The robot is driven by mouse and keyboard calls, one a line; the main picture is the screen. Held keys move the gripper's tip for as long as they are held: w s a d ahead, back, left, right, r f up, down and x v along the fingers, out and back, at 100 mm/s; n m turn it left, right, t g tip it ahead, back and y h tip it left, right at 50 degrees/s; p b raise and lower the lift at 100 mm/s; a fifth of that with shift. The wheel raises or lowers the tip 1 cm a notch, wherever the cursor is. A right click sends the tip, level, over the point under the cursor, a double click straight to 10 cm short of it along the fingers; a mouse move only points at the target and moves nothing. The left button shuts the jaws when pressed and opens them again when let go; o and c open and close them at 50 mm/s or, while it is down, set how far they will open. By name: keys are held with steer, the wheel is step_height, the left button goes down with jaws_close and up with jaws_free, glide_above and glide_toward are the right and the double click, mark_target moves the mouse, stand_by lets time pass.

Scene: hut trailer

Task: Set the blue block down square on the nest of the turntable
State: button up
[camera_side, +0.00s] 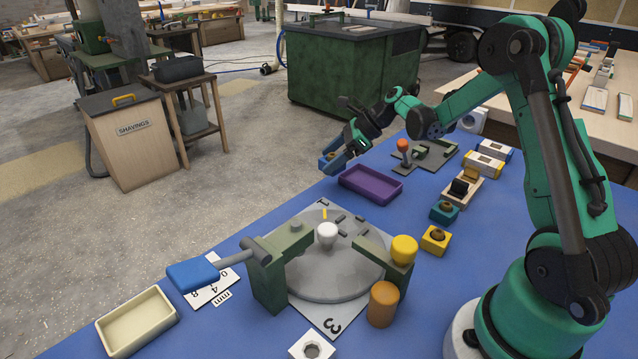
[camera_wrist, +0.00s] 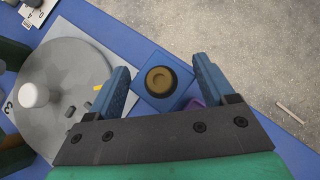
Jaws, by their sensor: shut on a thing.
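The blue block (camera_side: 328,161), with a round brown recess or knob on top, is in my gripper (camera_side: 343,153) beyond the purple tray in the side view. In the wrist view the block (camera_wrist: 150,100) sits between the two blue fingers of my gripper (camera_wrist: 160,68), turned slightly against them. The grey turntable (camera_side: 325,280) stands in the foreground with a white knob at its middle. Small dark blocks (camera_side: 360,219) near a yellow mark on its far side look like the nest. In the wrist view the turntable (camera_wrist: 50,70) lies left of the block, well apart from it.
A purple tray (camera_side: 370,196) lies near the table edge below my gripper. A yellow knob (camera_side: 404,250) and an orange cylinder (camera_side: 383,304) stand at right. Several small blocks line the right side.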

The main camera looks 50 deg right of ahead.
steer(key=shift+f, duration=2.75)
steer(key=shift+f, duration=0.1)
steer(key=o, duration=1.3)
steer(key=shift+c, duration=0.2)
